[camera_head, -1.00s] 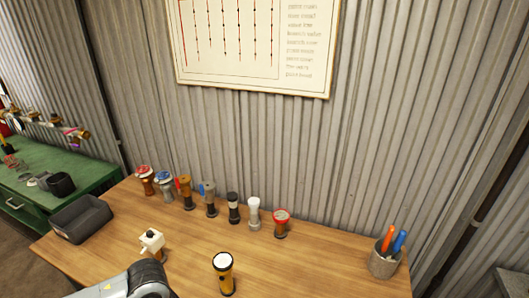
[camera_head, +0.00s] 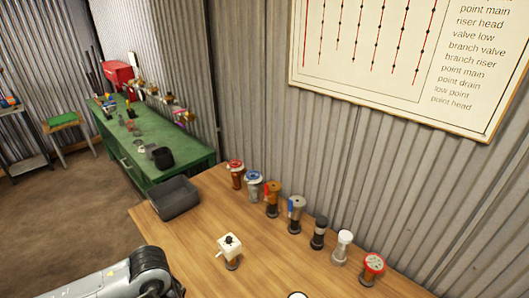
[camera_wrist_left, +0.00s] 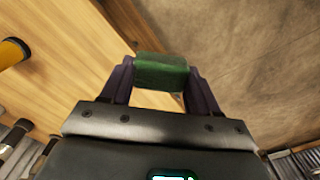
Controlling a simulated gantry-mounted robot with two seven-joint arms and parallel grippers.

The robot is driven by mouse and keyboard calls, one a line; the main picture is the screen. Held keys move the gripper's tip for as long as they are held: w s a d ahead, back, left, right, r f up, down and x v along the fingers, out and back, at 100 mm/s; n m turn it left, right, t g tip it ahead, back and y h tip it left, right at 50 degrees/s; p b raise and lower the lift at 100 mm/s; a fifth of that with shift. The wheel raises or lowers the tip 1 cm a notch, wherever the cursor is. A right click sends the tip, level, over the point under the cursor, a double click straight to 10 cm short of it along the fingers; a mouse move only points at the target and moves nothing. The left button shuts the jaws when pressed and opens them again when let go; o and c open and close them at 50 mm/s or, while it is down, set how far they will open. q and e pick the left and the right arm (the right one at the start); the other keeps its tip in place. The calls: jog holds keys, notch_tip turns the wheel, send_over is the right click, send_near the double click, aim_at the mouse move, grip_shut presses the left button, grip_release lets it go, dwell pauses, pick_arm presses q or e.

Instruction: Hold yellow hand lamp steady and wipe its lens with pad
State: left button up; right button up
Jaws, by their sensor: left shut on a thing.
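My left gripper (camera_wrist_left: 160,76) is shut on a green pad (camera_wrist_left: 160,66), held between its two dark fingers in the left wrist view. The pad is a small block, seen above the wooden table and its edge. The yellow hand lamp (camera_wrist_left: 11,53) shows only in part at the left edge of that view, apart from the pad. In the head view only the pale top of the lamp (camera_head: 297,295) shows at the bottom edge. My left arm enters the head view at the bottom left, and its gripper is out of that frame. My right gripper is in neither view.
A row of several valve fittings (camera_head: 296,214) stands along the back of the table. A white-topped fitting (camera_head: 230,249) stands nearer. A dark grey bin (camera_head: 175,198) sits at the left corner. A green bench (camera_head: 180,167) stands beyond. The table's middle (camera_head: 265,260) is clear.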

pick_arm(q)
jog(key=m, duration=0.4)
jog(key=shift+s+d+m, duration=0.3)
jog(key=shift+s, duration=0.05)
jog(key=m, duration=0.4)
jog(key=shift+s+a+f, duration=0.1)
jog(key=shift+f, duration=0.25)
jog(key=shift+d+f+m, duration=0.2)
jog(key=shift+d+m, duration=0.1)
jog(key=shift+m, duration=0.8)
jog(key=w+d+m, duration=0.2)
jog(key=d+m, duration=0.3)
jog(key=m, duration=1.4)
send_near(300, 293)
jog(key=s+r, duration=0.1)
jog(key=s, duration=0.2)
jog(key=shift+w+a+f, duration=0.15)
jog(key=shift+a+f, duration=0.05)
jog(key=shift+f, duration=1.25)
jog(key=shift+w+a+f, duration=0.1)
jog(key=shift+a+f, duration=0.05)
jog(key=shift+f, duration=1.25)
